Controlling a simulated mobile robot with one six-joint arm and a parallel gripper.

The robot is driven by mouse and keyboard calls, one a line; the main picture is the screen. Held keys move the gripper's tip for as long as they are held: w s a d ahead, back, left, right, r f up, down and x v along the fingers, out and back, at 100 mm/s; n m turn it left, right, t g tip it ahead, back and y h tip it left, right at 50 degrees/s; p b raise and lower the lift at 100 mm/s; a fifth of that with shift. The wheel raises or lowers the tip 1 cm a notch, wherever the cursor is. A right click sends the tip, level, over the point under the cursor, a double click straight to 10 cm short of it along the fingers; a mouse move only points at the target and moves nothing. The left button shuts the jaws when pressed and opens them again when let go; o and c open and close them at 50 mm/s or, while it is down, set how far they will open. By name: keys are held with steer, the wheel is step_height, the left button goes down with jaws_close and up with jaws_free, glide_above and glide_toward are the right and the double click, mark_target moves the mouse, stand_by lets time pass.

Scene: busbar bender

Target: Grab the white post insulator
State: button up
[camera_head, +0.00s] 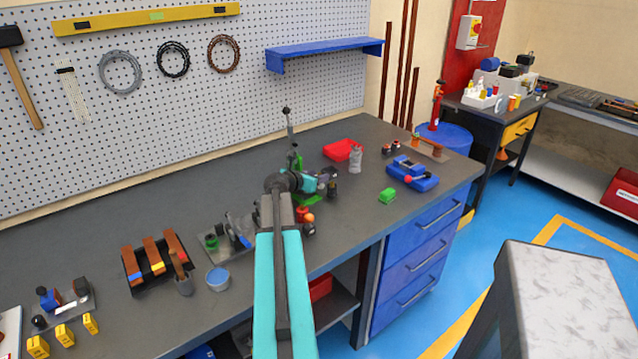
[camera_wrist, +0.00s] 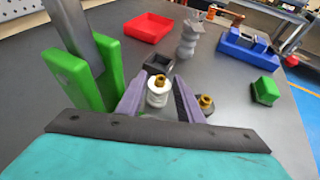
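The white post insulator (camera_wrist: 157,95), a ribbed white body with a brass top, stands upright in the wrist view. My gripper (camera_wrist: 160,88) has one dark purple finger on each side of it. The fingers are apart. The left finger is close to the insulator, and a narrow gap shows on the right; I cannot tell if either touches. In the head view my gripper (camera_head: 326,180) is over the bench, and I cannot make out the white insulator there. A second brass-topped piece (camera_wrist: 206,102) is just outside the right finger, its body mostly hidden.
A green upright frame with a grey lever (camera_wrist: 90,75) stands close at the left. A small dark open box (camera_wrist: 159,62) is just beyond the fingers. A red tray (camera_wrist: 148,27), a grey ribbed post (camera_wrist: 188,40), a blue device (camera_wrist: 243,48) and a green block (camera_wrist: 265,91) stand farther out.

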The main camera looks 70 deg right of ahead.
steer(key=c, duration=0.8)
steer(key=shift+o, duration=0.2)
steer(key=shift+r, duration=0.2)
steer(key=shift+r, duration=0.95)
step_height(320, 180, up, 5)
steer(key=s+a+b, duration=0.5)
steer(key=s+a, duration=0.3)
steer(key=s, duration=0.5)
steer(key=shift+f, duration=0.3)
steer(key=shift+b, duration=0.7)
steer(key=b, duration=0.2)
steer(key=s+b, duration=0.1)
steer(key=b, duration=0.2)
steer(key=shift+a, duration=0.2)
